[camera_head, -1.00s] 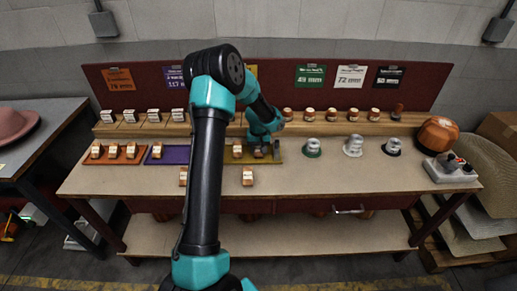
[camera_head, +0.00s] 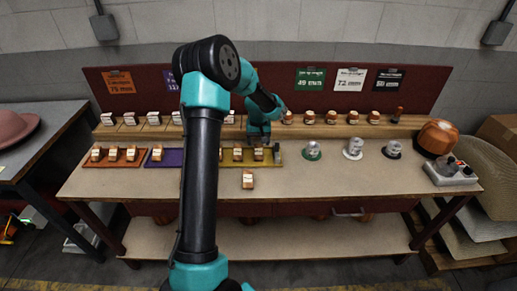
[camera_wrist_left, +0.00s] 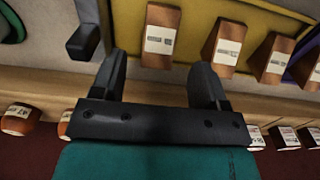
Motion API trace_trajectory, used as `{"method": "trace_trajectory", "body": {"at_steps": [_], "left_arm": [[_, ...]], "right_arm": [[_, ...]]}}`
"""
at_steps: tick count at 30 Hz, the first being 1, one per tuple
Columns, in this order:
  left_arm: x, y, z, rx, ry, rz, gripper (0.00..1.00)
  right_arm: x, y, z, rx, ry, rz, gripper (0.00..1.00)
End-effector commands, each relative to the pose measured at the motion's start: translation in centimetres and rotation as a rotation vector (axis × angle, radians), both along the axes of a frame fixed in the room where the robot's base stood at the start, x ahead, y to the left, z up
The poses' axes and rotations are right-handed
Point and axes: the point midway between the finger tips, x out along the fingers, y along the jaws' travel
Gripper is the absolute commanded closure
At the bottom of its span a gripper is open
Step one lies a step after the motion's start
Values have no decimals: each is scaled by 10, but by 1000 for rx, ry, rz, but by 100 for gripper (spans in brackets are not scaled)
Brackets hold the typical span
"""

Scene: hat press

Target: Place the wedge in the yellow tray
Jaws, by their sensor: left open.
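Several orange-brown wedges with white labels are in view. Three stand in a row in the yellow tray in the left wrist view, the nearest wedge (camera_wrist_left: 161,38) lying between and beyond my fingertips. The yellow tray (camera_wrist_left: 201,12) also shows in the head view (camera_head: 274,158). My arm hides part of the tray's left side. My right gripper is not in view.
The purple tray (camera_head: 172,163) and orange tray (camera_head: 113,163) with wedges lie to the left. A green-based knob (camera_head: 312,151) stands right of the yellow tray. A raised wooden shelf (camera_head: 345,127) runs behind.

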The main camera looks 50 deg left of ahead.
Motion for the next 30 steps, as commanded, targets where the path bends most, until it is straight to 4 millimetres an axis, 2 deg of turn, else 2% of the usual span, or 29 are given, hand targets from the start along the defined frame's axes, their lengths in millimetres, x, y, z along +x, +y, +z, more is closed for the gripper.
{"method": "trace_trajectory", "body": {"at_steps": [1,6,12,30], "left_arm": [[1,0,11,2,-4,0,32],[0,0,41,1,-4,1,32],[0,0,59,-1,-1,1,32],[1,-3,59,-3,-2,-7,32]], "right_arm": [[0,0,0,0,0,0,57],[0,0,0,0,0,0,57],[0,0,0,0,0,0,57],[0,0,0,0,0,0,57]]}}
